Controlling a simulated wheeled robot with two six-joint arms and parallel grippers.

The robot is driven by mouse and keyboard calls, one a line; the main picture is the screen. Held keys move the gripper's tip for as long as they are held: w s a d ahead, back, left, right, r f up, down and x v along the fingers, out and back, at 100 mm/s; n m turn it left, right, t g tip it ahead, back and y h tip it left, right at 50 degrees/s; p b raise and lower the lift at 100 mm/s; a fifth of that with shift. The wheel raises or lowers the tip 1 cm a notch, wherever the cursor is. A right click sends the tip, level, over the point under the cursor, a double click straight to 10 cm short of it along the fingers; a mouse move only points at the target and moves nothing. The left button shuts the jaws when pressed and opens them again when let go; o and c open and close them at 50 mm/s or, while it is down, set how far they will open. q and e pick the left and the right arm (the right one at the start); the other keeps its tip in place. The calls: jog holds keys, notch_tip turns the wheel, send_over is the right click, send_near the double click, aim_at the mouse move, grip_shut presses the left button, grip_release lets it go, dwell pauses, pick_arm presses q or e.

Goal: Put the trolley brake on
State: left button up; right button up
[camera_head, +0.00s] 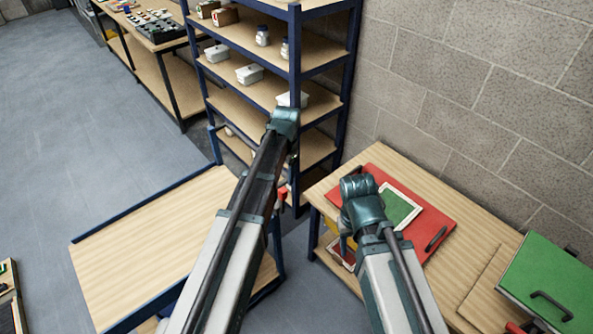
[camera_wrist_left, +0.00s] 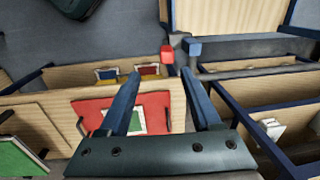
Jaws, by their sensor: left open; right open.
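The trolley (camera_head: 150,240) has a wooden top and a blue frame and stands at the left of the head view; its top also shows at the upper edge of the left wrist view (camera_wrist_left: 230,15). A red lever (camera_head: 282,194), which looks like the brake, is at its right side; its red end (camera_wrist_left: 167,52) shows just beyond the fingertips in the left wrist view. My left gripper (camera_wrist_left: 161,78) is open and empty, apart from the lever; in the head view (camera_head: 290,148) its fingers are mostly hidden. My right gripper (camera_head: 345,238) is over the workbench's near edge, open, partly hidden.
A blue-framed shelf (camera_head: 262,92) with small containers stands behind my left gripper. A workbench (camera_head: 470,225) at the right holds a red board (camera_head: 440,213) with a green panel and a green case (camera_head: 555,275). A block wall is behind. Open floor lies left.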

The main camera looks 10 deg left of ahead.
aim_at(283, 189)
pick_arm(q)
jog(key=shift+w+a+r, duration=0.15)
jog(key=shift+w+r, duration=0.4)
jog(key=shift+w, duration=0.25)
pick_arm(e)
jog(key=shift+w+d+r, duration=0.25)
jog(key=shift+w+r, duration=0.05)
jog(key=shift+r, duration=0.25)
pick_arm(q)
jog(key=shift+f, duration=0.1)
pick_arm(e)
jog(key=shift+f, duration=0.1)
pick_arm(q)
jog(key=f+b, duration=0.9)
jog(key=a+f+b, duration=0.1)
jog(key=f+b, duration=0.3)
jog(key=shift+w+f+b, duration=0.3)
jog(key=shift+w, duration=0.1)
pick_arm(e)
notch_tip(283, 189, down, 14)
jog(key=shift+r, duration=0.25)
pick_arm(q)
jog(key=shift+c, duration=0.2)
grip_shut()
